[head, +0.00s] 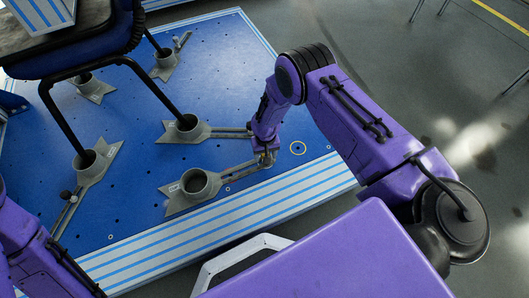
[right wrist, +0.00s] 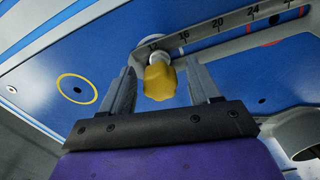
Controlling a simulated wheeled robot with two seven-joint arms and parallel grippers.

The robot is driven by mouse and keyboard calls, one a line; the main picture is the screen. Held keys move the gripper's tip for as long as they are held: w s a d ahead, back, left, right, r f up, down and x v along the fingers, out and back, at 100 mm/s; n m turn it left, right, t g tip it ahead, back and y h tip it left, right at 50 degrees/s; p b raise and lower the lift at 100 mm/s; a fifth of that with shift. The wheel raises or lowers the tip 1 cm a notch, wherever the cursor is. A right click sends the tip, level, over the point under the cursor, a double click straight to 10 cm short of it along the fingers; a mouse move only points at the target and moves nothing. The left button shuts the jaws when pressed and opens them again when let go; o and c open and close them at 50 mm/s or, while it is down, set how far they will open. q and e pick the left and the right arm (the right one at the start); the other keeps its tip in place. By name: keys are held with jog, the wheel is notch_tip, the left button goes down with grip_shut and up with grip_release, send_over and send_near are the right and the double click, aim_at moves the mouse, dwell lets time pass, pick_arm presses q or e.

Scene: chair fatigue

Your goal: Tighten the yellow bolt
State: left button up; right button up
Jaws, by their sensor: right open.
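The yellow bolt (right wrist: 159,81) is a lobed knob with a pale metal neck, beside a flat grey slotted bar with ruler numbers (right wrist: 228,42) in the right wrist view. My right gripper (right wrist: 163,82) is open, with one finger on each side of the bolt. In the head view my right gripper (head: 265,157) is low over the end of the front grey bracket arm (head: 232,170) and hides the bolt. Only links of my left arm show at the lower left; its gripper is out of view.
The blue platform (head: 235,75) carries several grey cup brackets, including an empty one (head: 194,184). A chair (head: 75,55) with black legs stands in other cups at upper left. A yellow ring (head: 298,148) marks a hole right of my right gripper.

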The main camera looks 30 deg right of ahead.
jog(key=shift+n, duration=0.7)
jog(key=c, duration=1)
jog(key=m, duration=0.4)
jog(key=shift+c, duration=0.2)
jog(key=m, duration=0.4)
jog(key=o, duration=1)
jog(key=shift+o, duration=0.2)
notch_tip(320, 180, up, 11)
jog(key=p, duration=0.4)
jog(key=shift+f, duration=0.2)
